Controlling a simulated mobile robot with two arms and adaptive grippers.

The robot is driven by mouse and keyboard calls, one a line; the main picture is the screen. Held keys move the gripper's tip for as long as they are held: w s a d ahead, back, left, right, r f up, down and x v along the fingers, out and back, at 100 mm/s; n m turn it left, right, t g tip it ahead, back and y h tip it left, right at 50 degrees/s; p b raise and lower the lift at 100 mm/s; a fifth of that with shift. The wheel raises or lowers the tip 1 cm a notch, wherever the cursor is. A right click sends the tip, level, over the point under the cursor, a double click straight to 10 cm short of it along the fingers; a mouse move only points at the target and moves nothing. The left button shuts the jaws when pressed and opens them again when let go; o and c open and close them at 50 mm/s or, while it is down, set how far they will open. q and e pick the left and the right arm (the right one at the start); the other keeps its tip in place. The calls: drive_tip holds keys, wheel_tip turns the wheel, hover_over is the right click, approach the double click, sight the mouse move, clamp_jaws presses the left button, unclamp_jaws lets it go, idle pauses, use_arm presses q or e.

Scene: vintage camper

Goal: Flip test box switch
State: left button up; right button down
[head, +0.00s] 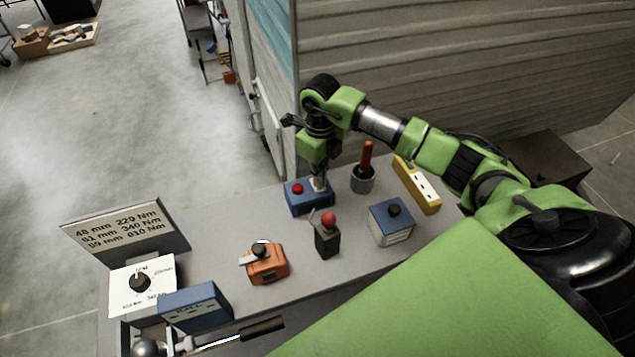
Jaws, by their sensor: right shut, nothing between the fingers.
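A blue box (301,206) with a red knob (298,188) on its top stands at the back of the grey bench; it looks like the test box. My right arm comes in from the right and bends down over it. My right gripper (318,185) points down, shut and empty, with its tips at the right part of the box top. The tips hide that part, so I cannot tell the switch's position or whether they touch it. My left gripper is not in view.
The bench (215,240) also holds a red-knobbed black block (327,242), an orange box (267,268), a blue-topped white box (391,224), a red-handled tool in a grey cup (363,182) and a yellow power strip (417,188). The camper wall (420,70) rises behind.

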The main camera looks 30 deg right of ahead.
drive_tip(key=shift+f+b, duration=0.4)
drive_tip(key=shift+f, duration=0.1)
drive_tip(key=shift+r, duration=0.1)
drive_tip(key=shift+r+p, duration=2.25)
drive_tip(key=shift+r, duration=1.15)
